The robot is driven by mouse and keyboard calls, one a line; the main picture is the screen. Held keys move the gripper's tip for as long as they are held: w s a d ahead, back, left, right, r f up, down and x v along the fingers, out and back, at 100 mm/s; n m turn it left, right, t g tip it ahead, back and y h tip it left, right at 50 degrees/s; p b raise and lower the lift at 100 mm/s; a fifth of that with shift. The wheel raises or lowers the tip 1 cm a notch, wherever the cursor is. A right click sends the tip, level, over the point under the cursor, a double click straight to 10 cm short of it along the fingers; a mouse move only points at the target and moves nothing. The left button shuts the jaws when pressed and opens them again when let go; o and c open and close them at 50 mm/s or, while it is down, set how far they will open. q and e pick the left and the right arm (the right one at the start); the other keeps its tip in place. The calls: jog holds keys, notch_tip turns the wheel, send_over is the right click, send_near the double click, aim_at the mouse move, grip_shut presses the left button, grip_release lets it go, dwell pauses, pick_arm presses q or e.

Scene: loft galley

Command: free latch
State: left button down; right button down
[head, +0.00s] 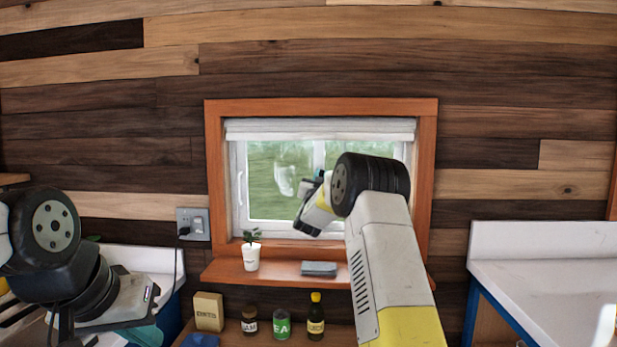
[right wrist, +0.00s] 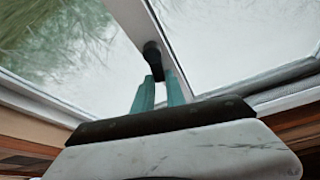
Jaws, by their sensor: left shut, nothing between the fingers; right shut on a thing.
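The window (head: 270,180) has a white frame in an orange-brown surround. In the right wrist view, a dark latch handle (right wrist: 151,52) sits on the white window post (right wrist: 165,42). My right gripper (right wrist: 158,88) has its teal fingers shut on the latch's end. In the head view my right arm reaches up to the window's middle, and its wrist hides the latch and most of the gripper (head: 311,188). My left gripper (head: 145,335) is low at the left, away from the window, and only partly seen; it is shut and empty.
The sill (head: 225,272) holds a white potted plant (head: 251,255) and a grey block (head: 319,269). Below are a box (head: 209,311), a brown jar (head: 249,320), a green can (head: 282,324) and a dark bottle (head: 316,316). A white counter (head: 545,265) stands right.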

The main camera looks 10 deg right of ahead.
jog(key=n+y, duration=0.1)
jog(key=n, duration=0.1)
jog(key=a+n+t+y, duration=0.1)
jog(key=n, duration=0.1)
jog(key=shift+w+r+n, duration=0.1)
jog(key=shift+n, duration=0.3)
jog(key=c, duration=1.4)
grip_release()
jog(key=shift+o, duration=0.2)
jog(key=v, duration=0.7)
jog(key=shift+s, duration=0.4)
